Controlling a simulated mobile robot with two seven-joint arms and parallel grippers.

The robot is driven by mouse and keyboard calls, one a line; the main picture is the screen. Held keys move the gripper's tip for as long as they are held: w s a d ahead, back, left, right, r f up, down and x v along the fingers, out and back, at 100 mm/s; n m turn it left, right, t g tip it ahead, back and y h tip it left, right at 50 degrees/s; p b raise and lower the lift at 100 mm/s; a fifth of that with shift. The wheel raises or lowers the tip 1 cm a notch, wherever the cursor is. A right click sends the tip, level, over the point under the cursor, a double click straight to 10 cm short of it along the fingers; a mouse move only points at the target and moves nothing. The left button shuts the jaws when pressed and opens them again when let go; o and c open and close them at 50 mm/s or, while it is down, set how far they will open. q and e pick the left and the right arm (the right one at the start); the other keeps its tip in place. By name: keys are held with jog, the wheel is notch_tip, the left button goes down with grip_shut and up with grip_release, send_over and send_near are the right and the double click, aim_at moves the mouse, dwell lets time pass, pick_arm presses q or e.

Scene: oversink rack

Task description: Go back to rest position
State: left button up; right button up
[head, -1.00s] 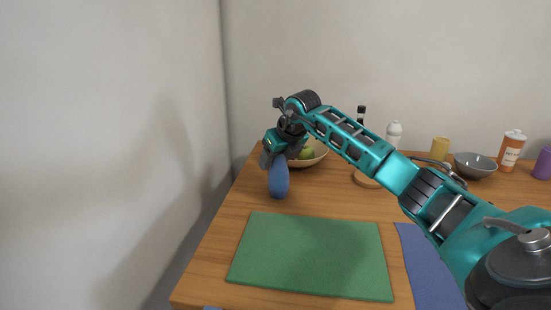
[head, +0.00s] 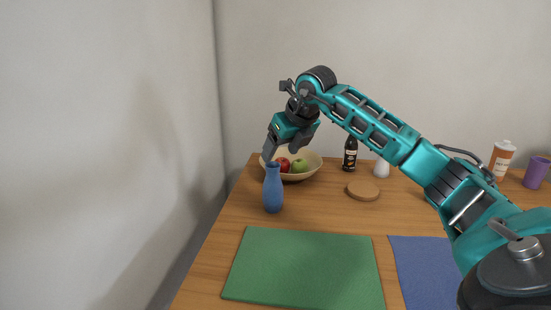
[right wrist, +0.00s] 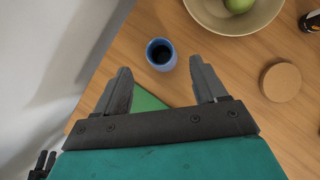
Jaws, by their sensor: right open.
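My right gripper (head: 284,151) is open and empty, raised above the far left part of the table. A blue vase (head: 273,188) stands upright on the table just below its fingertips. In the right wrist view the open jaws (right wrist: 164,83) point down, and the round mouth of the blue vase (right wrist: 161,55) shows beyond and between the fingertips, apart from them. My right arm reaches in from the lower right. My left gripper is not in view.
A bowl with red and green fruit (head: 316,165) is close behind the vase. A cork coaster (head: 363,190), a dark bottle (head: 350,154), an orange-labelled bottle (head: 501,160) and a purple cup (head: 536,172) stand farther right. Green (head: 305,270) and blue (head: 425,270) mats lie in front.

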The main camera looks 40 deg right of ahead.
jog(key=shift+v, duration=0.85)
